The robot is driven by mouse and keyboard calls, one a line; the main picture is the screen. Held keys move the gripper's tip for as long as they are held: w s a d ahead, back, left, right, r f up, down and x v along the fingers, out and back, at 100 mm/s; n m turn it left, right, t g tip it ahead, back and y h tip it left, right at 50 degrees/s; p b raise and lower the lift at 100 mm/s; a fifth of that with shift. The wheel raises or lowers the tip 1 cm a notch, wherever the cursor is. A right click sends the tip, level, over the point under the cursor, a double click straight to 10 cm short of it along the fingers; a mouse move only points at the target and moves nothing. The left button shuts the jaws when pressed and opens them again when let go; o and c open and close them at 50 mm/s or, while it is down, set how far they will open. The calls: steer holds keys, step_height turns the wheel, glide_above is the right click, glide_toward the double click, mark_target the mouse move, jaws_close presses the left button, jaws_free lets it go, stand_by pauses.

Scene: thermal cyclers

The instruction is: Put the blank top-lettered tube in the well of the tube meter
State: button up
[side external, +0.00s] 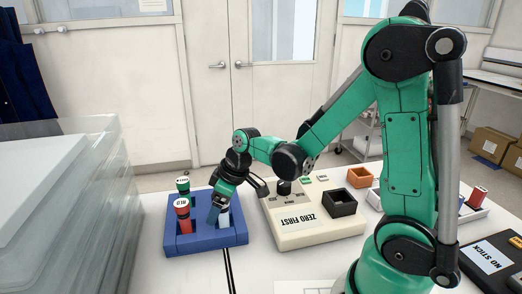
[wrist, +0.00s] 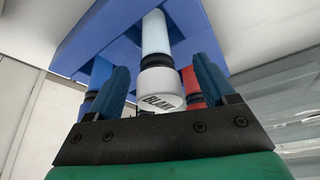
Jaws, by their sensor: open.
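The blank tube (wrist: 157,70) has a white cap with black letters reading about "BLAN" and a pale body; it stands in the blue rack (side external: 205,246). My gripper (side external: 219,207) is over the rack's right part. In the wrist view my gripper (wrist: 160,68) is open, its blue fingers on either side of the blank tube, with gaps visible. In the side view the gripper mostly hides this tube. The cream tube meter (side external: 312,236), marked "ZERO FIRST", stands right of the rack. It bears an open black square holder (side external: 339,203); I cannot tell whether that is the well.
A red tube (side external: 182,212) and a green-topped tube (side external: 183,186) stand at the rack's left. An orange box (side external: 360,177) is behind the meter. Clear panels (side external: 70,220) stand at left.

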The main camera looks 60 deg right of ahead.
jaws_close()
steer(key=shift+r, duration=0.15)
